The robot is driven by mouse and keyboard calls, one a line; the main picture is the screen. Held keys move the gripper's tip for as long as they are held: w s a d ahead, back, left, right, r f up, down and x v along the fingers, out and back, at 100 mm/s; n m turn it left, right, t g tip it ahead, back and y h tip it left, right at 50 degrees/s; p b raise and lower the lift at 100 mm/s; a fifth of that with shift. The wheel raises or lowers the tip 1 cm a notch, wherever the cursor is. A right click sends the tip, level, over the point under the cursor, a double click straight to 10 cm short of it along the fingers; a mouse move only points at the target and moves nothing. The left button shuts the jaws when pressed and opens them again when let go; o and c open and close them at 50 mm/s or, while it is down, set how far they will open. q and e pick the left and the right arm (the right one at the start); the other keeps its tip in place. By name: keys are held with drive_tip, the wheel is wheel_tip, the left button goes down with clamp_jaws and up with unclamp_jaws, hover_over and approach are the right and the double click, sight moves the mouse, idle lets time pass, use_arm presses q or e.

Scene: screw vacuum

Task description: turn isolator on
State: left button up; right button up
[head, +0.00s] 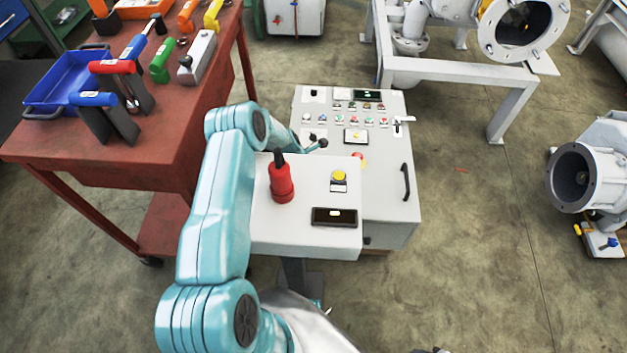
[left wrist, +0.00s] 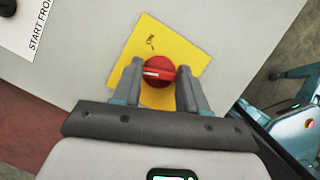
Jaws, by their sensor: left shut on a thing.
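The isolator is a round red knob (left wrist: 159,71) with a pale stripe, on a yellow plate (left wrist: 188,52) fixed to a light grey panel in the left wrist view. Dark lettering that looks like "ON" is on the plate above the knob. The stripe lies nearly level in the picture, while the plate is tilted. My left gripper (left wrist: 160,82) is shut on the knob, one finger on each side. In the head view my left arm reaches up to the grey cabinet (head: 385,225), and I cannot make out the knob there. My right gripper is not in view.
The cabinet's top carries a row of buttons and a dark display (head: 367,95). A red workbench (head: 120,165) with tools and a blue tray (head: 62,85) stands at left. Pipe machinery (head: 590,170) is at right.

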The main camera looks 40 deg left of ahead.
use_arm(q)
drive_tip(key=shift+m+b, duration=0.5)
drive_tip(key=shift+m, duration=0.1)
drive_tip(key=shift+a, duration=0.1)
drive_tip(key=o, duration=1.1)
drive_tip(key=shift+c, duration=0.2)
drive_tip(key=shift+r, duration=0.1)
drive_tip(key=p+v, duration=0.2)
drive_tip(key=v, duration=1.4)
drive_tip(key=shift+w+a, duration=0.15)
drive_tip(key=shift+a, duration=0.1)
drive_tip(key=shift+r, duration=0.1)
